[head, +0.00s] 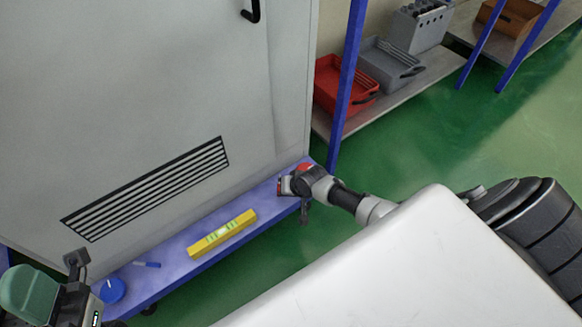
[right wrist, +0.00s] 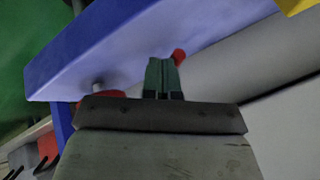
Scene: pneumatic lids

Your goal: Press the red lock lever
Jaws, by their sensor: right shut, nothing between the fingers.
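My right gripper (head: 304,211) is low at the right end of a blue shelf (head: 185,246), in front of a grey cabinet. In the right wrist view its two green fingers (right wrist: 161,74) are shut together and empty. A small red piece (right wrist: 179,56) shows just behind the fingertips; it may be the lock lever, and I cannot tell whether they touch. Another red part (right wrist: 103,95) lies beside a short metal post, partly hidden by my gripper. In the head view I cannot pick out the lever for sure. My left gripper (head: 76,262) is at the lower left; its opening is unclear.
A yellow level (head: 222,232) and a blue round item (head: 112,290) lie on the blue shelf. The grey cabinet (head: 140,90) has a slotted vent. A red crate (head: 328,84) and a grey crate (head: 385,62) stand on a rack behind a blue post. Green floor is open at right.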

